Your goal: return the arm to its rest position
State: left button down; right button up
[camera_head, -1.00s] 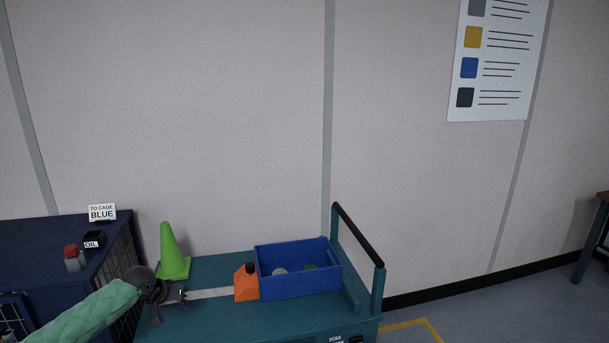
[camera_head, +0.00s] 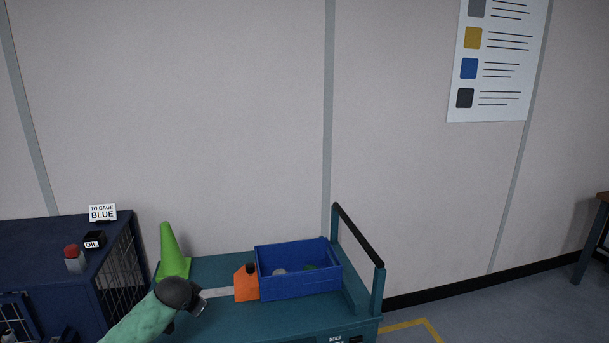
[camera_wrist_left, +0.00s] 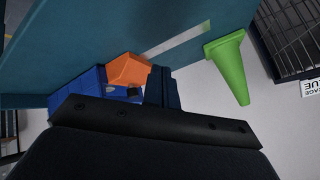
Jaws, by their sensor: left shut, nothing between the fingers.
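My left arm, in a green sleeve, comes in from the lower left of the head view. Its left gripper (camera_head: 197,304) is over the near left part of the teal cart top (camera_head: 270,318). In the left wrist view the dark gripper fingers (camera_wrist_left: 162,88) are together with nothing between them. Part of the orange container is hidden behind them there. The gripper is apart from the orange container (camera_head: 246,286) and the green cone (camera_head: 173,254) in the head view. My right gripper is not in view.
A blue bin (camera_head: 300,284) with small items stands on the cart beside the orange container. The cart's upright handle (camera_head: 358,235) is at the right. A dark blue cage cabinet (camera_head: 50,238) stands left, bearing a red-capped bottle (camera_head: 74,259) and an OIL box (camera_head: 95,240).

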pick_arm(q)
jog(key=s+d+f+n+g, duration=0.15)
jog(key=s+d+f, duration=0.35)
jog(key=s+f, duration=0.65)
jog(key=s+d+f+n+g, duration=0.1)
jog(key=s+d+f+g, duration=0.1)
jog(key=s+d+f, duration=0.7)
jog(key=s+d+f+g, duration=0.1)
jog(key=s+f, duration=0.4)
jog(key=s, duration=0.4)
jog(key=s+f+n+g+h, duration=0.1)
jog(key=s+f, duration=0.3)
jog(key=s, duration=0.6)
jog(key=s+d+f+g, duration=0.1)
jog(key=s+f, duration=0.4)
jog(key=s, duration=0.5)
jog(key=shift+s+d+f+n+g+h, duration=0.15)
jog(key=shift+d+f+n+g+h, duration=0.15)
jog(key=shift+d+n+g+h, duration=0.1)
jog(key=shift+a, duration=0.15)
